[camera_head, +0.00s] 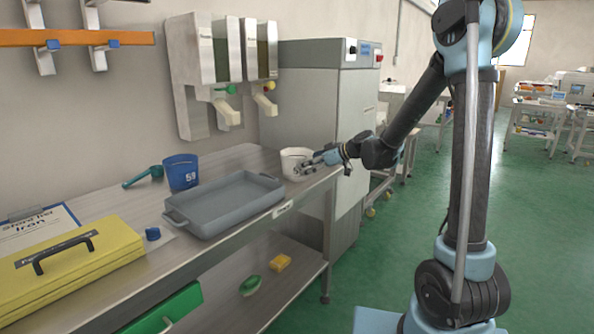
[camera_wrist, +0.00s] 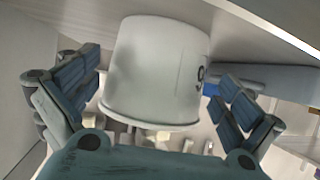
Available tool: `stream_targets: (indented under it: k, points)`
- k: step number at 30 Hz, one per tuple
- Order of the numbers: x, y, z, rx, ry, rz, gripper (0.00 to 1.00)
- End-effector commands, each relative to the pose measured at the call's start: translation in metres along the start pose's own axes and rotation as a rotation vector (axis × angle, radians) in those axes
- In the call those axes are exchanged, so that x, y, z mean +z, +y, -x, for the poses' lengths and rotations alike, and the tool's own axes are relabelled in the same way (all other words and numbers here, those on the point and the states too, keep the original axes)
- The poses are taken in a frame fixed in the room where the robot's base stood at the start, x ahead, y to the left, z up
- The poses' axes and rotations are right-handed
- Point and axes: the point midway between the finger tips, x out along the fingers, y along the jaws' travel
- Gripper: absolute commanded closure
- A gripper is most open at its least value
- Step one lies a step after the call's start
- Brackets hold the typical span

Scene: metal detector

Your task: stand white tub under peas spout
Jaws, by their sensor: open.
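The white tub (camera_head: 296,160) stands on the steel bench near its far right end, right of the wall dispensers. My gripper (camera_head: 310,164) is open at the tub's right side and partly covers it. In the wrist view the tub (camera_wrist: 155,65) sits between the spread fingers of my gripper (camera_wrist: 160,85), with a visible gap at the left finger.
A grey tray (camera_head: 240,208), a blue cup (camera_head: 181,173), a green scoop (camera_head: 143,177) and a yellow case (camera_head: 70,265) are on the bench. A tall grey machine (camera_head: 318,110) stands behind the tub. Bench below the spouts looks clear.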

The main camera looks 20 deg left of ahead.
Motion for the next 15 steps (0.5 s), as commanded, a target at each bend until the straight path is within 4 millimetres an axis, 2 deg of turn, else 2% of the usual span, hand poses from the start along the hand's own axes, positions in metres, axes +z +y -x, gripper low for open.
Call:
stream_targets:
  k: [7,15]
  points:
    - [-0.001,0.000,-0.014,-0.002,0.000,0.000,0.00]
    - [-0.001,0.002,-0.047,-0.002,-0.001,0.001,0.00]
